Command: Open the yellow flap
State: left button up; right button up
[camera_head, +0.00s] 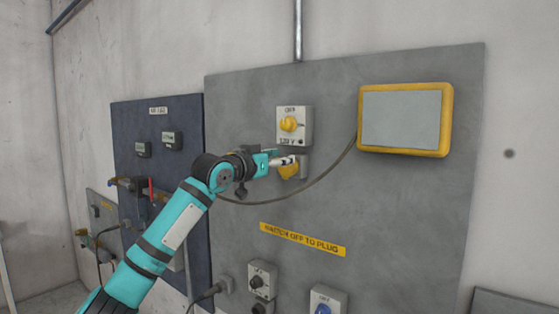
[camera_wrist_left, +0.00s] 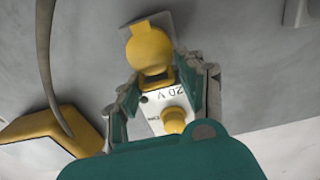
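The yellow flap (camera_head: 290,171) is a rounded cover on a small grey socket plate, just under a grey switch box (camera_head: 304,112) with a yellow knob. In the left wrist view the flap (camera_wrist_left: 149,48) appears upside down and looks lowered over the socket. My left gripper (camera_head: 281,161) is at the flap and hides part of it in the head view. In the left wrist view its fingers (camera_wrist_left: 166,80) stand apart, with the flap's near edge between or just beyond their tips. I cannot tell whether they touch it. My right gripper is not in view.
A yellow-framed panel (camera_head: 402,118) is at the upper right of the grey board (camera_head: 400,215). A grey cable (camera_head: 318,182) hangs from it past the flap. More sockets (camera_head: 327,299) sit below. A dark blue board (camera_head: 180,118) with valves is at the left.

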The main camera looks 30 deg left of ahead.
pick_arm(q)
jog(key=shift+d, duration=0.1)
jog(key=shift+c, duration=1.1)
jog(key=shift+f+b, duration=0.25)
jog(key=shift+b, duration=0.2)
jog(key=f+t+b, duration=0.1)
jog(key=t+b, duration=0.1)
jog(key=b, duration=0.1)
jog(key=s+f+t+b, duration=0.1)
jog(key=t+b, duration=0.1)
jog(key=b, duration=0.2)
jog(key=s+t+h+b, duration=0.1)
jog(key=t+b, duration=0.1)
jog(key=b, duration=0.2)
jog(key=shift+s+f+t, duration=0.2)
jog(key=shift+f+t, duration=0.1)
jog(key=shift+f, duration=0.1)
jog(key=shift+c, duration=0.2)
jog(key=shift+s+f+t+b, duration=0.15)
jog(key=shift+s+t+b, duration=0.05)
jog(key=shift+t+b, duration=0.55)
jog(key=shift+s+f+t+b, duration=0.15)
jog(key=shift+s+t+b, duration=0.05)
jog(key=shift+t+b, duration=0.5)
jog(key=o, duration=0.9)
jog(key=shift+o, duration=0.8)
jog(key=shift+d+r, duration=0.1)
jog(key=shift+d, duration=0.05)
